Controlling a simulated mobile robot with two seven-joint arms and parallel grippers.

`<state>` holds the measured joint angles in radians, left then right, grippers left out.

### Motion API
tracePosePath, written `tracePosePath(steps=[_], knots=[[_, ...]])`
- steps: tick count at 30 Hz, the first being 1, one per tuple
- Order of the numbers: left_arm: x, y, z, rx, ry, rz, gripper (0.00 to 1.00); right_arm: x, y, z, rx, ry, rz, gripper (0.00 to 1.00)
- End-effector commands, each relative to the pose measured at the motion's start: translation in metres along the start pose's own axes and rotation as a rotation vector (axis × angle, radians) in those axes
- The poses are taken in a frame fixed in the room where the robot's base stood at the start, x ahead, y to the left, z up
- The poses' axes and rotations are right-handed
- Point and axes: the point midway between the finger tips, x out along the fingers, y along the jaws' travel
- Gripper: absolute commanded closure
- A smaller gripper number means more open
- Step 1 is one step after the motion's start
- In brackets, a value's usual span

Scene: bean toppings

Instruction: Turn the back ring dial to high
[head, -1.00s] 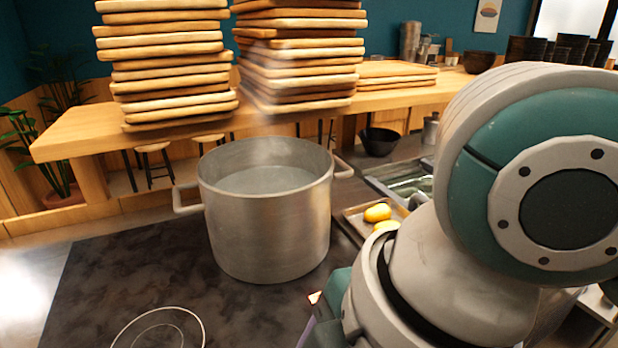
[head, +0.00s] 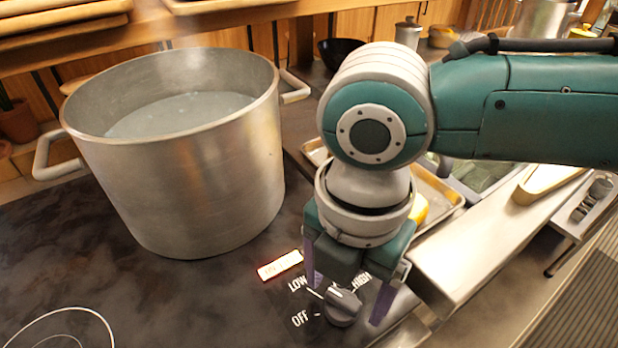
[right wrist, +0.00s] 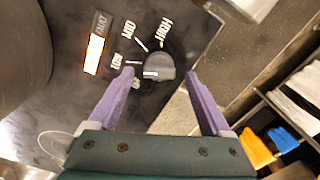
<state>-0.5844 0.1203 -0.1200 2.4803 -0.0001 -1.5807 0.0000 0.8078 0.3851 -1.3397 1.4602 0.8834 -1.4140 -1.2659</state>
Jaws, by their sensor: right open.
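A dark round dial (head: 342,306) sits on the black cooktop's front right corner, with OFF, LOW and HIGH labels around it. It also shows in the right wrist view (right wrist: 159,67), where MID is readable too. A pale mark on the dial lies toward its left side in that view; its exact setting I cannot tell. My right gripper (head: 347,288) is open above the dial, its purple fingers on either side of it. In the right wrist view the fingertips (right wrist: 160,75) straddle the dial's near edge; whether they touch it is unclear. My left gripper is not in view.
A large metal pot (head: 190,160) of liquid stands on the cooktop (head: 130,290), left of my right arm. A glowing indicator (head: 280,265) lies beside the dial labels. A metal tray (head: 440,190) with a yellow item (head: 419,208) is behind my right gripper.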

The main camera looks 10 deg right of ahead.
Motion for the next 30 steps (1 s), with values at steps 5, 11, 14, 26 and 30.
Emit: tracePosePath(steps=[5,11,14,26,30], knots=[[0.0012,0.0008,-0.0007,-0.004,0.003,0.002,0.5,0.0093,-0.0001,0.0001,0.001,-0.001,0.0,0.18],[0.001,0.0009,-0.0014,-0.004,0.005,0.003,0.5,0.0092,0.0001,0.0001,0.001,0.0,0.001,0.18],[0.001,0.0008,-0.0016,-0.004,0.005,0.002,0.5,0.0091,0.0001,0.0,0.001,0.0,0.001,0.28],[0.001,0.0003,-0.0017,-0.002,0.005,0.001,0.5,0.0089,0.0002,0.0,0.001,0.0,0.001,0.73],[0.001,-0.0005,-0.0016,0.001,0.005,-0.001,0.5,0.0088,0.0002,0.0001,0.001,0.0,0.001,0.88]])
